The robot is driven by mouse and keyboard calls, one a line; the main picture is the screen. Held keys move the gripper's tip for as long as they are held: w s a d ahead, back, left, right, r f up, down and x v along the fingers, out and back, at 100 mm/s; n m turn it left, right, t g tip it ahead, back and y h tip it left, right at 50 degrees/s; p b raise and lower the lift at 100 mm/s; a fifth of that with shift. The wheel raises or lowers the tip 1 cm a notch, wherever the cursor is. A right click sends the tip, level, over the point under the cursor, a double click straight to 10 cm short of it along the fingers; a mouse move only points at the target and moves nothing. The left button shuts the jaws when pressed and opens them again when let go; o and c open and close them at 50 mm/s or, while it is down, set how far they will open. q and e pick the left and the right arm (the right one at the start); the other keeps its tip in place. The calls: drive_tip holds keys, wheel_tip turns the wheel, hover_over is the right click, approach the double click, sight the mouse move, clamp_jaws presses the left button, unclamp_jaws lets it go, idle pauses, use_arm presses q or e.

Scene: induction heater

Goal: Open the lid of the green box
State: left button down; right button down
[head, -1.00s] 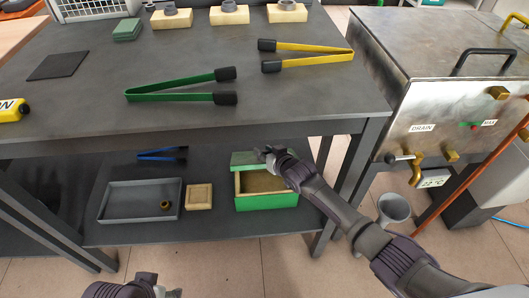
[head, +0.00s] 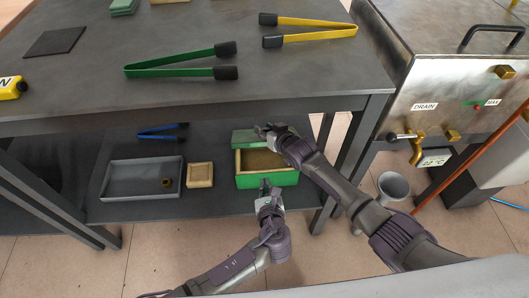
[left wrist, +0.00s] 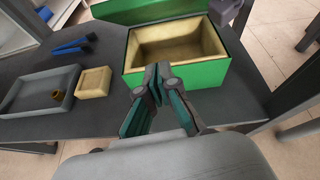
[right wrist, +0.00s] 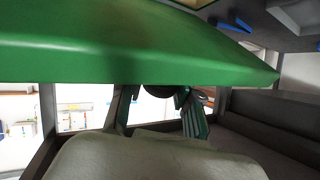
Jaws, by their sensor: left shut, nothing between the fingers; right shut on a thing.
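The green box (head: 268,181) stands on the lower shelf with its pale, empty-looking inside showing. Its green lid (head: 243,137) is raised off the opening, at the back of the box. It fills the top of the right wrist view (right wrist: 130,50). My right gripper (head: 266,132) is shut on the lid near its upper edge; its fingertips are partly hidden in the right wrist view. My left gripper (head: 267,186) is shut and empty, close in front of the box's front wall; I cannot tell whether it touches. The box also shows in the left wrist view (left wrist: 185,77).
A grey tray (head: 118,181) with a small brass ring (head: 166,182), a wooden block (head: 200,175) and blue tongs (head: 162,132) are left of the box. The tabletop (head: 170,80) overhangs the shelf. A table leg (head: 352,150) stands at right.

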drive_tip(key=shift+w+r, duration=0.1)
use_arm(q)
drive_tip(key=shift+m, duration=0.7)
drive_tip(key=w, duration=0.7)
drive_tip(key=w+f, duration=0.1)
drive_tip(key=w, duration=0.3)
drive_tip(key=shift+w+d, duration=0.25)
drive_tip(key=shift+d, duration=0.15)
drive_tip(key=shift+w+r, duration=0.25)
drive_tip(key=shift+r, duration=0.1)
